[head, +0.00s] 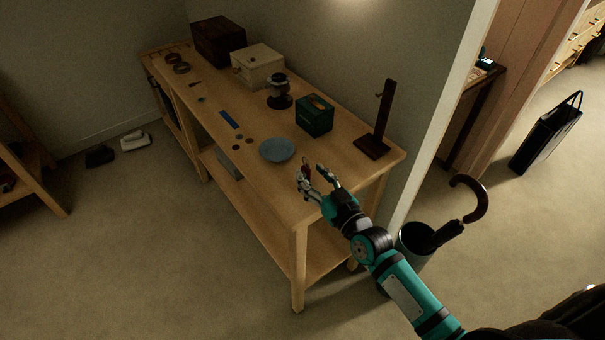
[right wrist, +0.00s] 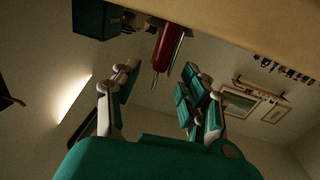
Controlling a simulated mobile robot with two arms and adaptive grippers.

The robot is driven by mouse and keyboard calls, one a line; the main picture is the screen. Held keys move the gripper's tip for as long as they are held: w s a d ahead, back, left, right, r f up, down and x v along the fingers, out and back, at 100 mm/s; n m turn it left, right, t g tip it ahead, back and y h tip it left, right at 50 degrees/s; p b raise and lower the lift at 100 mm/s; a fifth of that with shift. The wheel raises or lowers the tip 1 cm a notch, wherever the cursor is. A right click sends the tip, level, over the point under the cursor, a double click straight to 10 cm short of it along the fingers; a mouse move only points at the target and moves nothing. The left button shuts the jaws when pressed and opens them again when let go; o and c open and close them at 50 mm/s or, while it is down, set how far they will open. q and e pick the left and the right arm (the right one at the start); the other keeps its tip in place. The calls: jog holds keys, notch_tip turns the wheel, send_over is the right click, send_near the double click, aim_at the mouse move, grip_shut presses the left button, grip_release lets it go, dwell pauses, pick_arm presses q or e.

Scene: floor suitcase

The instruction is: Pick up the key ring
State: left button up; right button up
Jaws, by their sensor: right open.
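A small red item with a thin metal part, seemingly the key ring (head: 305,165), is at the near right part of the wooden table (head: 345,178). I cannot make out a ring or separate keys. My right gripper (head: 313,175) is open and empty at the table's front edge; its fingers also show in the right wrist view (right wrist: 157,82). My left gripper is not in view.
A blue-grey plate (head: 277,150), green box (head: 314,115), dark wooden stand (head: 373,145) and several coins lie nearby on the table. A grinder-like object (head: 279,92) and cream box (head: 258,66) stand farther back. An umbrella bin (head: 412,240) stands on the floor at right.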

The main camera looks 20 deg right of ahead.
aim_at(309, 172)
jog(key=x, duration=0.3)
jog(key=shift+w+a+f, duration=0.1)
jog(key=shift+w, duration=0.25)
jog(key=shift+s, duration=0.1)
grip_shut()
